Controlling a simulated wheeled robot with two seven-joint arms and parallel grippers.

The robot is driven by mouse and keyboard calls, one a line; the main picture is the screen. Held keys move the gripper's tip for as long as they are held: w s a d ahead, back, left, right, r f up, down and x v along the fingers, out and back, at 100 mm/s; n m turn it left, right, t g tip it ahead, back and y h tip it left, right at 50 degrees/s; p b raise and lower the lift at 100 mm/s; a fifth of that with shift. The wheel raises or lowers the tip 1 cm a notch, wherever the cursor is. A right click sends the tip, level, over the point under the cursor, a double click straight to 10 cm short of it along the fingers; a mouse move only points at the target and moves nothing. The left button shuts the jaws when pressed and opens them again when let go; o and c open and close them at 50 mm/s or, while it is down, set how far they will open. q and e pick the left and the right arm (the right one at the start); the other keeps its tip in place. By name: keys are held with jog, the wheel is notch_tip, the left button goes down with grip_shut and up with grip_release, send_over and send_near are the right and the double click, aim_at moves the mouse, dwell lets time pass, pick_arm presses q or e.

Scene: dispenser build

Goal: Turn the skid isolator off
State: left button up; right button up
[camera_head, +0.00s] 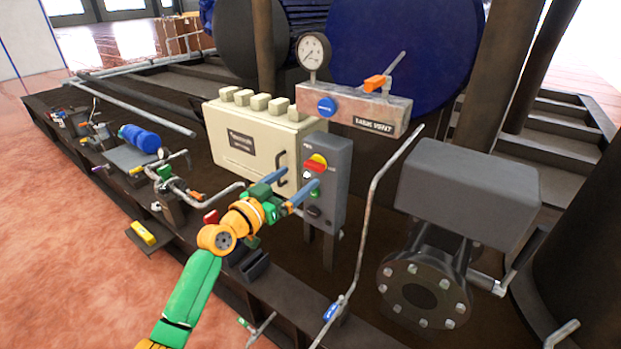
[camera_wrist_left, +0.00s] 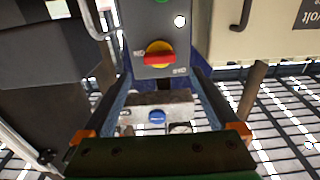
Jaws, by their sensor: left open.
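The skid isolator is a grey upright box (camera_head: 338,165) on legs, with a red handle on a yellow round plate (camera_head: 317,162). In the left wrist view, the red handle (camera_wrist_left: 159,58) lies roughly level across the yellow disc, with small labels beside it. My left gripper (camera_head: 303,178) is open, its two blue fingers pointing at the front of the box, just below and left of the handle in the head view. In the left wrist view, the gripper (camera_wrist_left: 163,85) has nothing between its fingertips, and the handle shows beyond them. I see no clear contact. My right gripper is not in view.
A cream cabinet (camera_head: 222,137) with a dark handle stands left of the isolator. A gauge (camera_head: 314,50) and a labelled manifold block (camera_head: 345,108) sit behind. A bent pipe (camera_head: 371,225) and a flanged valve (camera_head: 423,295) stand to the right.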

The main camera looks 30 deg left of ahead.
aim_at(312, 168)
pick_arm(q)
jog(key=w, duration=0.4)
jog(key=w+d, duration=0.1)
jog(key=w, duration=0.1)
jog(key=shift+w+b, duration=0.15)
jog(key=shift+b, duration=0.15)
jog(key=shift+f, duration=0.1)
jog(key=c, duration=1.4)
